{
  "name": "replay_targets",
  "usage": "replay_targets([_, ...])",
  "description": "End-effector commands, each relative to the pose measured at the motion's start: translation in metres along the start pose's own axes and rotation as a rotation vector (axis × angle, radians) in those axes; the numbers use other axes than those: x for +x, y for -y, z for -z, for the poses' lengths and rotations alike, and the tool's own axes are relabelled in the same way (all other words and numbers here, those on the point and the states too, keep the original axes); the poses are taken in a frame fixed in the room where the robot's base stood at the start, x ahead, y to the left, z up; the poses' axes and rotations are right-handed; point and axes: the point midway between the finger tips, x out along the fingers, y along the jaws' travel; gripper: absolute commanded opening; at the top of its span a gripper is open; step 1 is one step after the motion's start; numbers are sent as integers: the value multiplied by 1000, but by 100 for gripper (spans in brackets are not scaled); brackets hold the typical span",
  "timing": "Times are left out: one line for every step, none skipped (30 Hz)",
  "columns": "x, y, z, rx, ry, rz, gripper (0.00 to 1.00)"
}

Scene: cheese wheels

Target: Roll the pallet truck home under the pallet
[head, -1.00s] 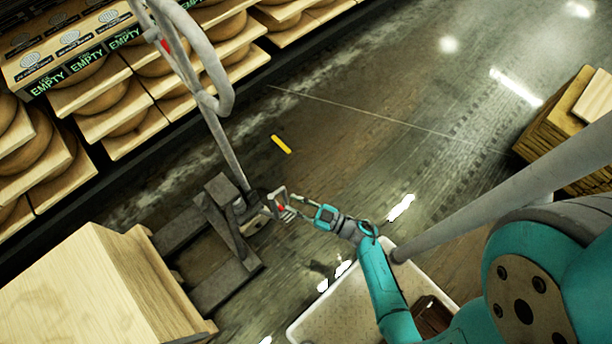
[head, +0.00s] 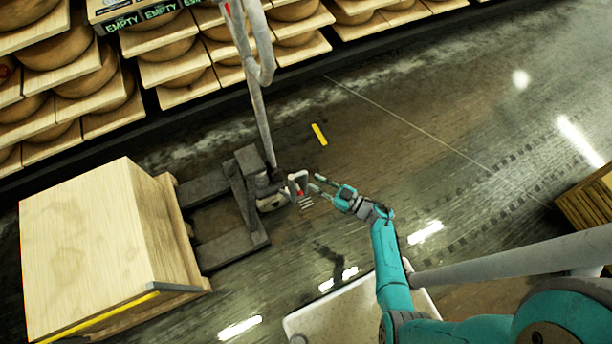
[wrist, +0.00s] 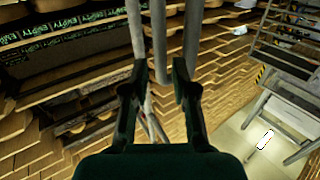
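The dark grey pallet truck (head: 247,205) stands on the floor with its forks pointing left, toward the pallet (head: 176,225) under a large pale wooden box (head: 85,235). The fork ends meet the pallet's near side; I cannot tell how far they reach under it. The truck's tall grey handle (head: 258,110) rises to a loop. My gripper (head: 317,184) is right of the truck's base in the head view, beside a small red-and-white part (head: 298,187). In the wrist view my gripper (wrist: 161,72) has its fingers apart, with grey poles beyond; contact is unclear.
Shelves of cheese wheels on boards (head: 180,65) line the back. A yellow mark (head: 319,134) lies on the floor beyond my gripper. Another wooden stack (head: 590,205) stands at the right edge. The floor between is open.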

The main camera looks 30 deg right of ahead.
Motion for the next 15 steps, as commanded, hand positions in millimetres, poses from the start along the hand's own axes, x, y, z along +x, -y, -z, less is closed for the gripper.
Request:
replay_targets([8, 1, 0, -1, 0, 5, 27])
replay_targets([12, 1, 0, -1, 0, 5, 27])
replay_targets([18, 1, 0, 0, 0, 4, 27])
replay_targets([22, 1, 0, 0, -1, 4, 27])
replay_targets([25, 1, 0, 0, 0, 4, 27])
replay_targets([30, 0, 0, 0, 0, 3, 27])
replay_targets([33, 0, 0, 0, 0, 3, 27])
replay_targets([36, 0, 0, 0, -1, 2, 27])
replay_targets([39, 0, 0, 0, -1, 2, 27])
replay_targets([41, 0, 0, -1, 0, 1, 27])
replay_targets([43, 0, 0, -1, 0, 1, 27])
replay_targets([45, 0, 0, -1, 0, 1, 27])
replay_targets([47, 0, 0, 0, 0, 1, 27])
replay_targets([48, 0, 0, 0, 0, 1, 27])
replay_targets([49, 0, 0, 0, 0, 1, 27])
